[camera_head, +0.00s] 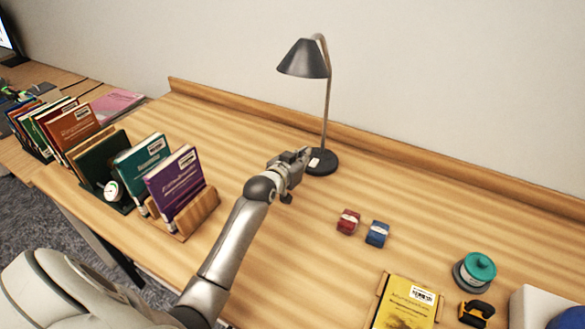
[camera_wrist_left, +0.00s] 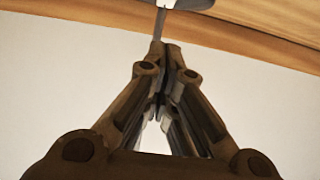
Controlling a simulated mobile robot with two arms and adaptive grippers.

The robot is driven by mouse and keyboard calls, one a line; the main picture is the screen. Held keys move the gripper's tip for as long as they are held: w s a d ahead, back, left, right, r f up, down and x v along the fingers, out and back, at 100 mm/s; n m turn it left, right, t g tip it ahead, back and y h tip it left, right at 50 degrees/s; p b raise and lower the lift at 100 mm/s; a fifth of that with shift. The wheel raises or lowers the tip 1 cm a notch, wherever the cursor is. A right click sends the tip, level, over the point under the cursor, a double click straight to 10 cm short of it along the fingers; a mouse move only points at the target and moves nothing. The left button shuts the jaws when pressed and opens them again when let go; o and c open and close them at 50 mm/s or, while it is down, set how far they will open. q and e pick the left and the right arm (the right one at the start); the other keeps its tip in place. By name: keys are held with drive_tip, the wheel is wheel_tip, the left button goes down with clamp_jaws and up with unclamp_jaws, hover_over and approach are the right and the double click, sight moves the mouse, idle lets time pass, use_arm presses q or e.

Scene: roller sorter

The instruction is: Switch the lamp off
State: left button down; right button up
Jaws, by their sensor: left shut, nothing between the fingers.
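The desk lamp (camera_head: 305,60) stands at the back of the wooden desk. It has a dark cone shade, a thin curved pole (camera_head: 327,110) and a round dark base (camera_head: 325,167). A small pale switch (camera_head: 314,162) shows on the base. My left gripper (camera_head: 307,152) is shut and empty, with its tips beside the base, near the switch; I cannot tell if they touch it. In the left wrist view, the shut fingertips (camera_wrist_left: 164,46) point at a thin grey pole with part of the base at the top edge. I see no clear glow under the shade.
Racked books (camera_head: 175,185) stand on the left. A red block (camera_head: 348,222) and a blue block (camera_head: 377,233) lie right of my arm. A yellow book (camera_head: 408,302), a teal-lidded jar (camera_head: 478,267) and a yellow-black item (camera_head: 476,312) are front right. The back right desk is clear.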

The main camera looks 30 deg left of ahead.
use_arm(q)
drive_tip(key=shift+f+b+v, duration=0.15)
drive_tip(key=shift+f+v, duration=0.05)
drive_tip(key=shift+v, duration=0.75)
drive_tip(key=shift+f+b+v, duration=0.1)
drive_tip(key=shift+f+v, duration=0.05)
drive_tip(key=shift+v, duration=0.85)
drive_tip(key=shift+f+b+v, duration=0.15)
drive_tip(key=shift+f+v, duration=0.05)
drive_tip(key=shift+v, duration=0.75)
drive_tip(key=shift+s, duration=0.15)
